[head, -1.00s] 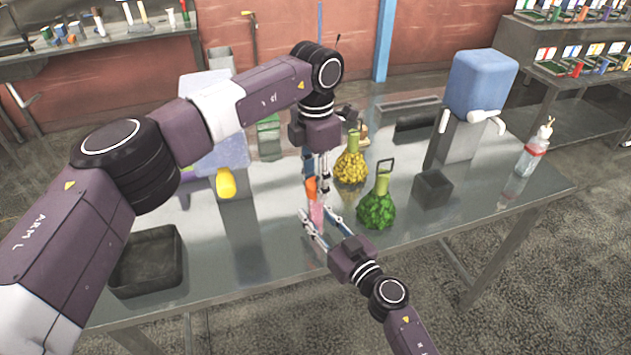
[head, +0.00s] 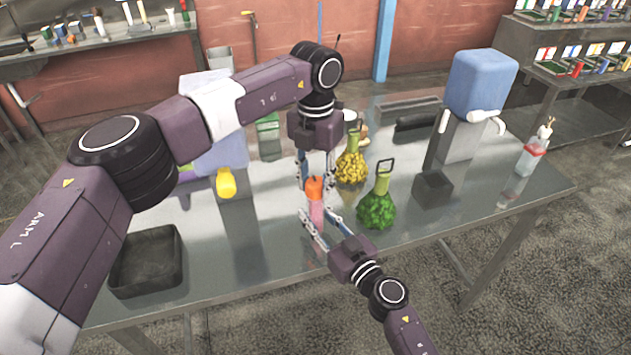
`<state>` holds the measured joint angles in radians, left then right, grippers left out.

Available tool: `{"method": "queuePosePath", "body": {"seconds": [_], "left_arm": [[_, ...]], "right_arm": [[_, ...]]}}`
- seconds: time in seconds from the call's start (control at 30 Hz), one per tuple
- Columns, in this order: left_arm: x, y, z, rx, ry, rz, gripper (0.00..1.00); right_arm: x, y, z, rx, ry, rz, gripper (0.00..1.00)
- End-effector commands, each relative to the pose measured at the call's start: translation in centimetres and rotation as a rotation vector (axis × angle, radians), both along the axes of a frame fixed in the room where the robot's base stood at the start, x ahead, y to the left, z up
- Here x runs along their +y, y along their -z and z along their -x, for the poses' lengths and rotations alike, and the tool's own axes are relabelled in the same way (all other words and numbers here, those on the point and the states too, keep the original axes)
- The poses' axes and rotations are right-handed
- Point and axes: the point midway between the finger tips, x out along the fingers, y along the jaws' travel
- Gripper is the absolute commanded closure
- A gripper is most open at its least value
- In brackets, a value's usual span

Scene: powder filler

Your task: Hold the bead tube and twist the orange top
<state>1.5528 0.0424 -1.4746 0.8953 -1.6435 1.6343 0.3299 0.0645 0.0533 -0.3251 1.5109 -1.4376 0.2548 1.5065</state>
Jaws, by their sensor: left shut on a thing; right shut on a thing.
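The bead tube (head: 316,211) is pink and stands upright over the table near its front middle. Its orange top (head: 315,188) points up. My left gripper (head: 316,184) comes down from above, with one finger on each side of the orange top, and is shut on it. My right gripper (head: 319,217) reaches in from the lower right and is shut on the pink body of the tube, with fingers on both sides. Whether the tube's base touches the table is hard to tell.
A green bead flask (head: 376,211) and a yellow bead flask (head: 351,168) stand close on the right. A black tray (head: 147,292) lies at the left. A blue-topped machine (head: 480,85), a small dark box (head: 433,187) and a clear bottle (head: 532,158) stand farther right.

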Motion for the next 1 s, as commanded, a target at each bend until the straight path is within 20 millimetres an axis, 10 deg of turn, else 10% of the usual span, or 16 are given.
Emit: {"method": "queuePosePath", "body": {"seconds": [0.3, 0.33, 0.5, 1.0], "left_arm": [[0.1, -0.1, -0.2, -0.008, -0.003, 0.001, 0.93], [0.1, -0.1, -0.2, -0.008, -0.003, 0.001, 0.68], [0.1, -0.1, -0.2, -0.004, -0.002, 0.000, 0.50], [0.0, -2.8, -0.2, -0.007, -0.001, 0.000, 0.50]], "right_arm": [[0.1, 0.1, 0.1, 0.002, -0.004, 0.001, 1.00], [0.1, 0.1, 0.1, 0.002, -0.004, 0.000, 1.00], [0.1, 0.1, 0.1, 0.002, -0.003, 0.000, 1.00], [0.0, 0.1, 0.0, 0.002, 0.000, 0.000, 1.00]]}}
